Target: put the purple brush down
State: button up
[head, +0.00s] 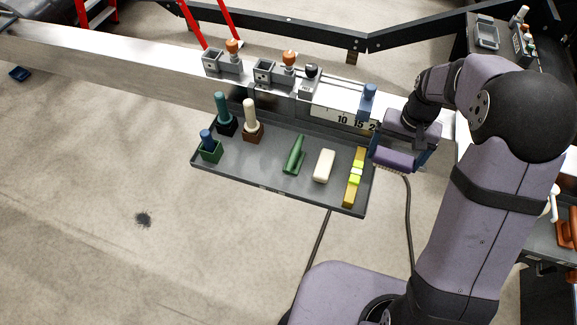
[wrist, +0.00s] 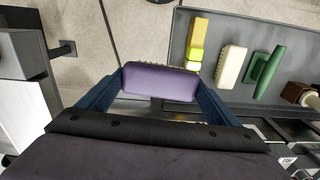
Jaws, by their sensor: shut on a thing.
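The purple brush (head: 394,160) is held between the fingers of my gripper (head: 402,150), at the right end of the grey tray in the head view. In the wrist view the purple brush (wrist: 160,82) lies across between the two blue fingers of my gripper (wrist: 160,92), which are shut on it. The brush appears to be above the tray's level, just beyond its right edge. What lies directly under it is hard to tell.
The tray (head: 280,190) holds a yellow level (head: 354,180), a cream brush (head: 324,166), a green tool (head: 293,155) and several handled pieces at its left. A metal beam (head: 130,72) with fixtures and a scale runs behind. Bare tray floor shows between the tools.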

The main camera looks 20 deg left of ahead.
jog(key=w+a+f+b, duration=0.2)
jog(key=a+b, duration=0.2)
jog(key=a, duration=1.9)
jog(key=s+a+b, duration=0.1)
jog(key=s+a, duration=0.3)
jog(key=a, duration=0.5)
jog(key=s+a+b, duration=0.1)
jog(key=s+a, duration=0.4)
jog(key=a, duration=0.4)
jog(key=shift+n, duration=0.4)
jog(key=shift+w+d+f+p, duration=0.15)
jog(key=shift+f+p, duration=0.6)
jog(key=shift+f, duration=1.55)
jog(key=shift+w+d+f+p, duration=0.15)
jog(key=shift+f+p, duration=0.55)
jog(key=shift+f, duration=1.95)
jog(key=shift+f, duration=0.1)
jog(key=shift+f, duration=0.15)
jog(key=o, duration=1.2)
